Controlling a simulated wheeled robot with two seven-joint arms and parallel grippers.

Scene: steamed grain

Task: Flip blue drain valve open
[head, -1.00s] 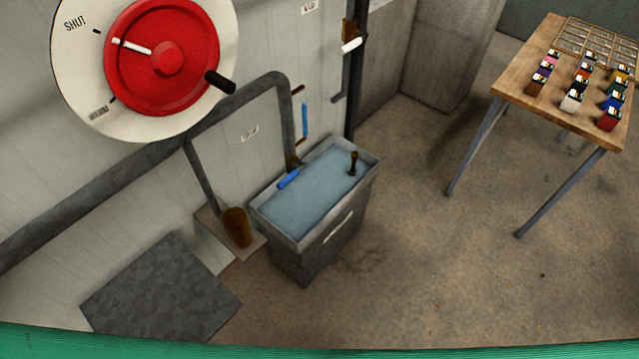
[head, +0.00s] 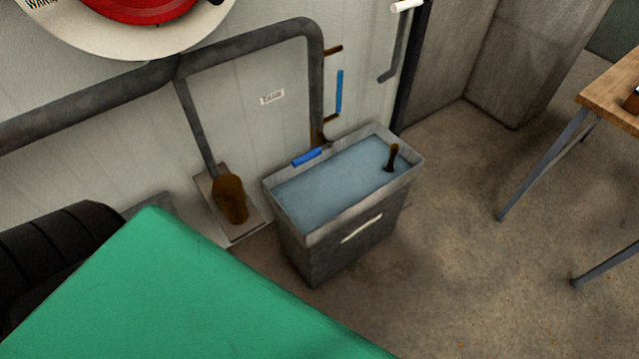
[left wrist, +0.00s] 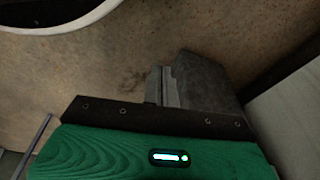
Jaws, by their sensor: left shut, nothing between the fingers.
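A blue bar-shaped handle (head: 307,157) lies along the back rim of the grey water tank (head: 362,232). A second blue handle (head: 339,92) stands upright on the wall beside the grey pipe (head: 317,85). A small label (head: 272,97) is on the wall left of the pipe, its text too blurred to read. I cannot tell for sure which blue handle is the drain valve. In the left wrist view my left gripper (left wrist: 161,74) is shut and empty, with a dark grey block (left wrist: 205,85) beyond it. No blue handle shows there. My right gripper is in neither view.
A brown cylinder (head: 230,197) stands on a plate left of the tank. A dark upright handle (head: 391,157) is in the tank. A red wheel (head: 125,8) is cut off at the top. A wooden table (head: 612,95) is at right. The floor between is clear.

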